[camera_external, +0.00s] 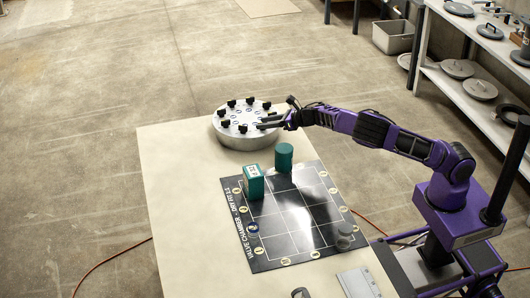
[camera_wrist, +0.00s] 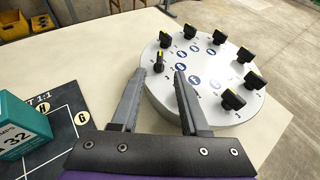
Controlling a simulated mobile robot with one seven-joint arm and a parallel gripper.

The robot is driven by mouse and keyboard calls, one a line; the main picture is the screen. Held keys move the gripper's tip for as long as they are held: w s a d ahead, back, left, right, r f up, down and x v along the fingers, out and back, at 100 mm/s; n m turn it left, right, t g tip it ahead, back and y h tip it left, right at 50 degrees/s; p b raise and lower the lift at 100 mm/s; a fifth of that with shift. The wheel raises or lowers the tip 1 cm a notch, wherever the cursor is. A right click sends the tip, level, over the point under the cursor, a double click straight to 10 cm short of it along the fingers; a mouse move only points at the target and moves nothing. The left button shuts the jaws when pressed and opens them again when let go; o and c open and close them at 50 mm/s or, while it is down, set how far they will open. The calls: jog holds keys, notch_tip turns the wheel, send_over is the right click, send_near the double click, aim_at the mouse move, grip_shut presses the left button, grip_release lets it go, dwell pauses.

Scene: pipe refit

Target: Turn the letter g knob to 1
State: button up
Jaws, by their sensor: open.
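A round silver disc (camera_external: 228,138) stands on the table near its far edge and carries a ring of several black knobs with yellow marks. In the wrist view the disc (camera_wrist: 215,85) shows blue oval labels beside the knobs; their letters are too small to read, so I cannot tell which knob is g. My gripper (camera_external: 268,122) reaches over the disc's right side from the right. In the wrist view my gripper (camera_wrist: 161,76) is open, with nothing held. One black knob (camera_wrist: 157,62) appears between or just beyond the fingertips; I cannot tell whether they touch it.
A black gridded mat (camera_external: 290,215) lies nearer on the table. Shelves with metal parts (camera_external: 465,85) stand at the right.

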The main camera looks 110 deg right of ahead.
aim_at(244, 126)
jog(key=x, duration=1)
jog(key=shift+f, duration=0.1)
jog(key=shift+c, duration=0.3)
grip_shut()
